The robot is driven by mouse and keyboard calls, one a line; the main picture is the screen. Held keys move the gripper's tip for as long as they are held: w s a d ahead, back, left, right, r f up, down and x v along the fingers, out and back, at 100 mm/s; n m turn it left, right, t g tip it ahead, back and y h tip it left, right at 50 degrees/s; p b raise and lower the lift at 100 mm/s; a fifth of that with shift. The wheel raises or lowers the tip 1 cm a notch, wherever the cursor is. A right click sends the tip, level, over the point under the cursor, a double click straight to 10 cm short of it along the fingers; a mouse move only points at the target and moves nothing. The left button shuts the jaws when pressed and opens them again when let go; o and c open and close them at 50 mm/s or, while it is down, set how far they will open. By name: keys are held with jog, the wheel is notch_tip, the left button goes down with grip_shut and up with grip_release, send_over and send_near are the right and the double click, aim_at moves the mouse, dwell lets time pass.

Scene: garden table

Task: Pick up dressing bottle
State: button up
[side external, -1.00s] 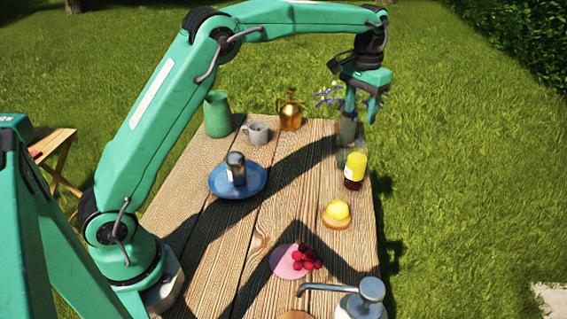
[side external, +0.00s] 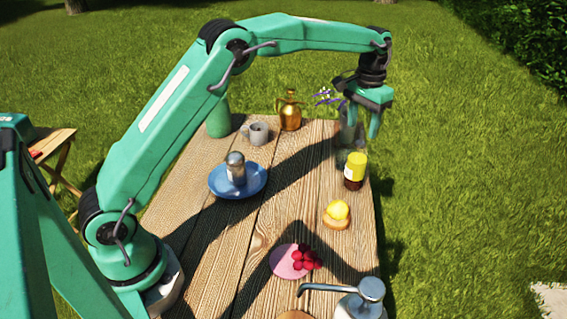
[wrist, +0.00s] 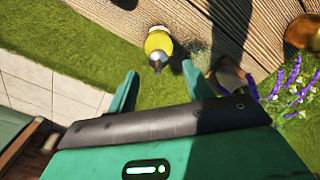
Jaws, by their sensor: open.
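The dressing bottle (side external: 354,171) stands upright near the right edge of the wooden table, yellow above and dark below, with a pale label. In the wrist view the bottle (wrist: 158,42) shows as a yellow round shape with a grey top, just beyond my fingertips and between their lines. My gripper (side external: 362,128) is open and empty, pointing down above and behind the bottle in the side view. Its two green fingers (wrist: 158,80) are apart in the wrist view and do not touch the bottle.
A glass vase with purple flowers (side external: 325,97) stands close behind the gripper. A blue plate (side external: 255,189) bears a shaker (side external: 236,171). An amber jug (side external: 290,117) and grey mug (side external: 258,135) stand farther back.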

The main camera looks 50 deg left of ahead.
aim_at(361, 140)
jog(key=shift+d+f, duration=0.1)
jog(key=shift+f, duration=2.5)
grip_shut()
jog(key=shift+r, duration=0.1)
